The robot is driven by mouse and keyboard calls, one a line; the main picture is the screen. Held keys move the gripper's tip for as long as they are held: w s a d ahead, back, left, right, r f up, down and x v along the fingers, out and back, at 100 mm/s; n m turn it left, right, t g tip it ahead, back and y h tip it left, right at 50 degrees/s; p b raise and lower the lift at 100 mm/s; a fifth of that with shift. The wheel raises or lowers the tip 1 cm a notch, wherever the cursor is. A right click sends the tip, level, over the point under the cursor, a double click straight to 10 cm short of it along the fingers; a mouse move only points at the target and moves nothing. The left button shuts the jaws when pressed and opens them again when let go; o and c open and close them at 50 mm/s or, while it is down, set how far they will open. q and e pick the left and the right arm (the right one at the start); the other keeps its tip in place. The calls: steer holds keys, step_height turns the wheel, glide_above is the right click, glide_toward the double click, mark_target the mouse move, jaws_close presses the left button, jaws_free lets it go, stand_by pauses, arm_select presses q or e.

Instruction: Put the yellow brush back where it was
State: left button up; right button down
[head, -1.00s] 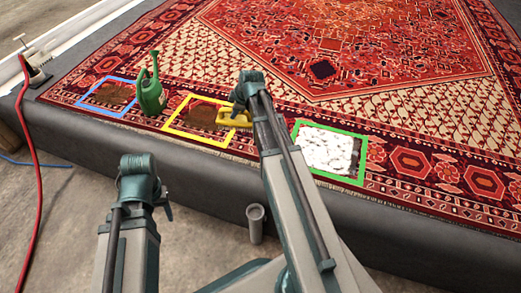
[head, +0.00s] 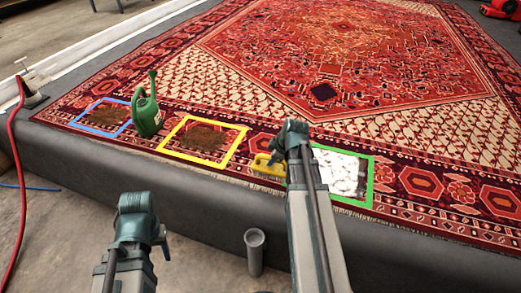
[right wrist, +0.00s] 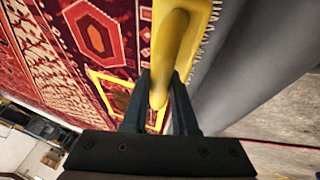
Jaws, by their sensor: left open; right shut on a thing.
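The yellow brush (head: 268,165) is in my right gripper (head: 280,155), at the front edge of the rug between the yellow and green frames. In the right wrist view the jaws (right wrist: 160,105) are shut on the brush's yellow handle (right wrist: 168,55). I cannot tell whether its bristles touch the rug. My left gripper (head: 163,240) is empty and open, low in front of the platform. The yellow frame (head: 236,148) surrounds a brown stain (head: 202,137). The green frame (head: 371,180) surrounds a white foamy patch (head: 338,173), partly hidden behind my right arm.
A green watering can (head: 147,117) stands between the blue frame (head: 98,134) and the yellow frame. The red rug (head: 340,60) lies on a grey platform (head: 190,188). A grey cup-like tube (head: 254,250) stands at the platform's front. A red hose (head: 14,140) runs at left.

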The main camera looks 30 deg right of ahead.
steer(key=shift+w+d+f+b, duration=0.45)
steer(key=shift+w+f+b, duration=0.35)
steer(key=shift+w, duration=1.4)
steer(key=shift+w+d+f+b, duration=0.5)
steer(key=shift+w+f+b, duration=0.3)
steer(key=shift+w, duration=1.35)
steer(key=shift+w+d+f+b, duration=0.45)
steer(key=shift+w+f+b, duration=0.3)
steer(key=shift+w, duration=1.45)
steer(key=shift+f, duration=0.2)
steer(key=c, duration=0.7)
jaws_free()
steer(key=shift+r, duration=0.1)
